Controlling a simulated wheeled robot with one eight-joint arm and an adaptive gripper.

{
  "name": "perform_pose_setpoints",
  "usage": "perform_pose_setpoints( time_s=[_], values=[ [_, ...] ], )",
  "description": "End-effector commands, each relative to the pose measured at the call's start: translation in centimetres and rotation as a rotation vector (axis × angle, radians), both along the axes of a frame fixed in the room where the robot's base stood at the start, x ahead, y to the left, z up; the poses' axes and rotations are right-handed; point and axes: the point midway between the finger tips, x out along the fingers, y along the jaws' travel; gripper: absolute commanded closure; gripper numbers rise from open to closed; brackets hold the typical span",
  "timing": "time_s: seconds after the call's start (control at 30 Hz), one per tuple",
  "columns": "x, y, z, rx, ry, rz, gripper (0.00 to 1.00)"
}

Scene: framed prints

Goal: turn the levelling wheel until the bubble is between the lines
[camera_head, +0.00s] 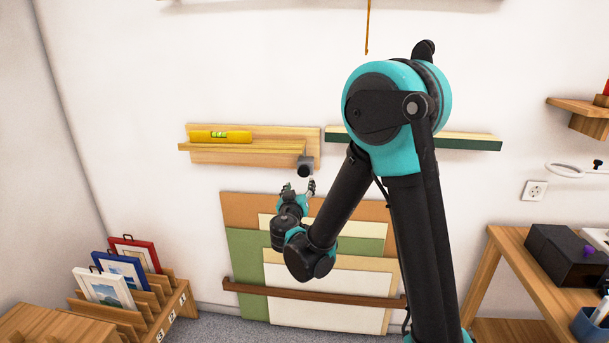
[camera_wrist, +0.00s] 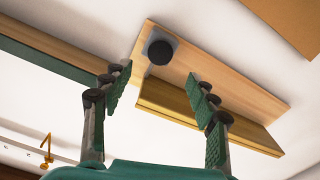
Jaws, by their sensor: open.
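A yellow spirit level (camera_head: 220,136) with a green vial lies on a wooden wall ledge (camera_head: 230,148). The bubble's place between the lines is too small to tell. A dark round levelling wheel (camera_head: 305,170) sits under the ledge's right end. In the wrist view the wheel (camera_wrist: 160,52) shows as a black disc on a grey mount, beyond and between the fingertips. The wooden ledge (camera_wrist: 230,90) runs off to the right there. My gripper (camera_head: 298,188) is open and empty just below the wheel, apart from it. Its two fingers (camera_wrist: 160,85) are spread wide in the wrist view.
A dark green ledge (camera_head: 465,142) is on the wall to the right. Large boards (camera_head: 330,290) lean on the wall below my gripper. Framed prints (camera_head: 123,268) stand in a slotted wooden rack at the left. A wooden table (camera_head: 500,250) with a black box is at the right.

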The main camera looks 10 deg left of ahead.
Motion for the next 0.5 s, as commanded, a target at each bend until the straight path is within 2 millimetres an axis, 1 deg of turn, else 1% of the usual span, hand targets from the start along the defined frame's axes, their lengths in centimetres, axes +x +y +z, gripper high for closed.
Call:
perform_pose_setpoints(
  time_s=[0.03,0.3,0.4,0.5],
  values=[
    [1.1,-0.2,0.0,0.0,0.0,-0.004,0.41],
    [6.3,-0.3,0.0,0.0,0.0,-0.003,0.41],
    [7.8,-0.4,0.0,0.0,0.0,-0.003,0.41],
    [8.9,-0.4,0.0,0.0,0.001,-0.001,0.41]
  ],
)
